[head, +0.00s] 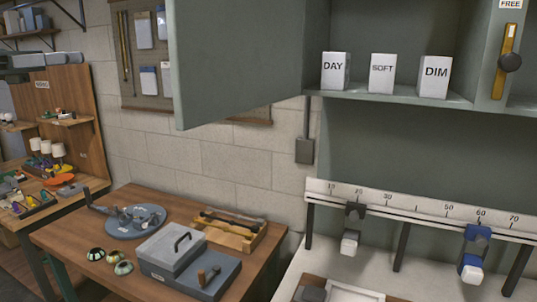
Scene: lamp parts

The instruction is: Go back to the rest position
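My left gripper (66,61) comes in at the upper left edge as dark grey blocks, seen side-on in front of the wall. It is near no lamp part, and I cannot tell whether its fingers are open or shut. My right gripper is not clearly in view. White boxes marked DAY (335,71), SOFT (382,73) and DIM (434,77) stand on the cabinet shelf (390,97). Small white-shaded lamps (57,150) stand on the far left bench.
An open cabinet door (235,60) juts out at the upper middle. A wooden table (60,238) holds a grey box (172,248), a round blue-grey plate (128,228) and a wooden tray (238,241). A numbered rail (420,212) with two clamps crosses the right.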

